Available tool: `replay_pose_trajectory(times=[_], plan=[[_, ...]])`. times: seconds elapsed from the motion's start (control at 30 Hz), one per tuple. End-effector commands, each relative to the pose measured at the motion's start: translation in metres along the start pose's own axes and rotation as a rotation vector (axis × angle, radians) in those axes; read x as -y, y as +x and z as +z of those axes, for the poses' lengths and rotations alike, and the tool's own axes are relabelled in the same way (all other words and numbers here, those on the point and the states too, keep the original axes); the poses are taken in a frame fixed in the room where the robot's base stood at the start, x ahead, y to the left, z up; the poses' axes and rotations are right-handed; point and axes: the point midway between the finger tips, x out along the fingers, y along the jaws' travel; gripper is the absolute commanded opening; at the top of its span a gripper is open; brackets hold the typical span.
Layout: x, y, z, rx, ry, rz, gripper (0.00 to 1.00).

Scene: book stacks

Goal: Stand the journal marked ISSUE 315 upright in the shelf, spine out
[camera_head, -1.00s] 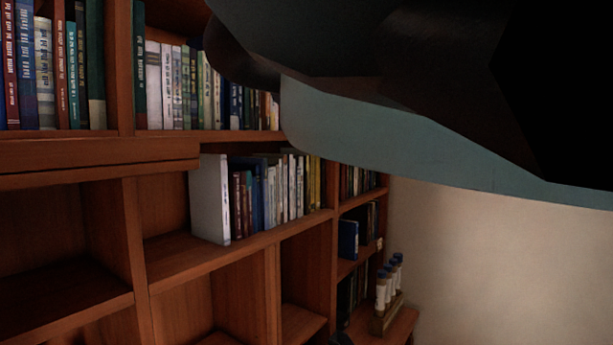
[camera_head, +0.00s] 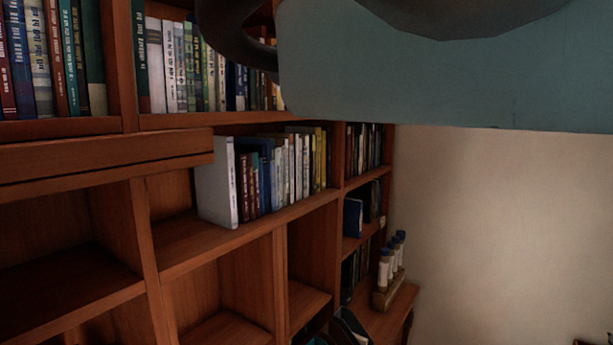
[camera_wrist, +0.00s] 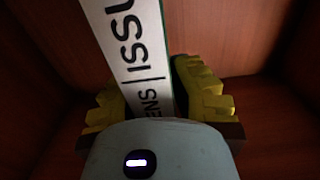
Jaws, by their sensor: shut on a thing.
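The journal (camera_wrist: 130,40) shows in the wrist view as a white spine with dark green edges and large dark letters reading "ISSU", with "ENS" lower down. The number is out of view. My gripper (camera_wrist: 155,88) has yellow ridged fingers on both sides of the spine and is shut on it. The spine leans a little in the picture and faces my wrist. Brown wood panels (camera_wrist: 222,38) surround it; I cannot tell whether the journal touches them. In the head view the wooden shelf (camera_head: 240,238) fills the left; neither gripper fingers nor journal can be made out there.
A row of books ends at a wide white block (camera_head: 216,182), with free board to its left. Lower compartments (camera_head: 60,265) look empty. Upper books (camera_head: 165,65) stand packed. Blue-capped tubes (camera_head: 392,260) stand in a rack at the right. My blue-grey arm hides the top right.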

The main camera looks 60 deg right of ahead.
Motion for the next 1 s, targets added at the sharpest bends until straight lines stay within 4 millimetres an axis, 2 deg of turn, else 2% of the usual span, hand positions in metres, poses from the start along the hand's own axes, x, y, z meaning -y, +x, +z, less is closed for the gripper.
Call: replay_pose_trajectory(times=[0.13, 0.17, 0.33, 0.7, 1.0], plan=[[0.0, 0.0, 0.002, -0.006, 0.0, 0.0, 0.0], [0.0, 0.0, 0.001, -0.004, 0.0, 0.0, 0.23], [0.0, 0.0, 0.001, -0.002, 0.0, 0.0, 0.41], [0.0, 0.0, -0.003, -0.001, 0.0, 0.0, 0.41], [0.0, -0.028, 0.003, -0.008, 0.0, 0.0, 0.41]])
